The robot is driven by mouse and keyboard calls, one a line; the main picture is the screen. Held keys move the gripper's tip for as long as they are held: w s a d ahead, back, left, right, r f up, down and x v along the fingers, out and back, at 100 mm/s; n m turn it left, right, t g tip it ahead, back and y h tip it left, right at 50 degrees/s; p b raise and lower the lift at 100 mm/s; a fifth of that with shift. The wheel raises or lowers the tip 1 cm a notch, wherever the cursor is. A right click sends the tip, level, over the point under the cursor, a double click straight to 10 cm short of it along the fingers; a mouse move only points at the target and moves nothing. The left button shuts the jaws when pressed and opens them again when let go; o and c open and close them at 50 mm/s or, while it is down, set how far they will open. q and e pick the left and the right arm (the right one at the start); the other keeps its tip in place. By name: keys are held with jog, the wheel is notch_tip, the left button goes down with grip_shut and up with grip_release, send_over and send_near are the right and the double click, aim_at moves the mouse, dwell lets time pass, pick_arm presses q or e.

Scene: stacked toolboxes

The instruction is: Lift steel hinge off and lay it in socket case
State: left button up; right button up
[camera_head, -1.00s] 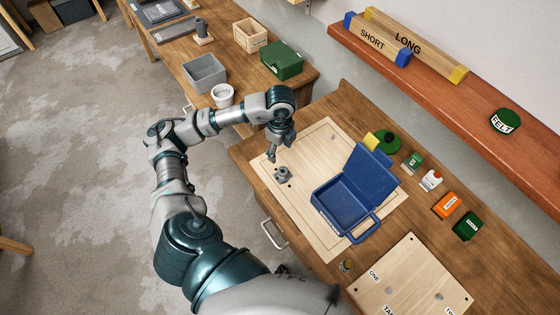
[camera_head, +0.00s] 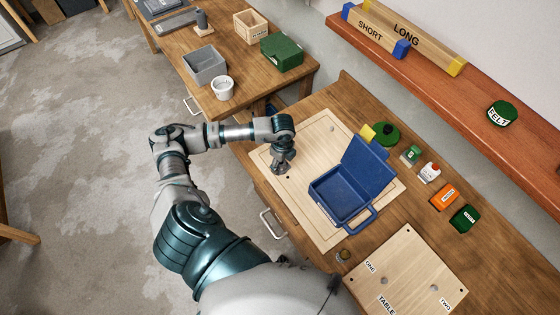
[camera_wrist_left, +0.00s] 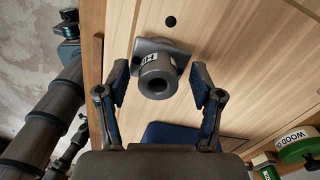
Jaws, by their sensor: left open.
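The steel hinge (camera_wrist_left: 158,72) is a grey piece with a square plate and a round hollow barrel, with a partly visible label, on the light wooden board. My left gripper (camera_wrist_left: 159,84) is open, with one finger on each side of the hinge and a gap showing to both. In the head view the left gripper (camera_head: 283,160) points down over the hinge and mostly hides it. The socket case (camera_head: 328,207) is blue, with its lid raised, and stands on the board right of the gripper. Its inside looks empty. My right gripper is not in view.
Green (camera_head: 410,155), white (camera_head: 429,173) and orange (camera_head: 444,197) containers stand along the bench's back. A second board (camera_head: 410,272) with labels lies at the front right. A grey bin (camera_head: 205,66) and white cup (camera_head: 222,88) are on the far table.

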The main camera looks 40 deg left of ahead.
pick_arm(q)
jog(key=shift+d+r, duration=0.2)
jog(key=shift+d, duration=0.4)
jog(key=c, duration=0.9)
jog(key=shift+a, duration=0.1)
jog(key=c, duration=0.3)
jog(key=shift+a, duration=0.3)
jog(key=shift+c, duration=0.2)
jog(key=shift+s+a+f, duration=0.1)
jog(key=shift+a, duration=0.35)
jog(key=o, duration=0.6)
jog(key=shift+d, duration=0.1)
grip_shut()
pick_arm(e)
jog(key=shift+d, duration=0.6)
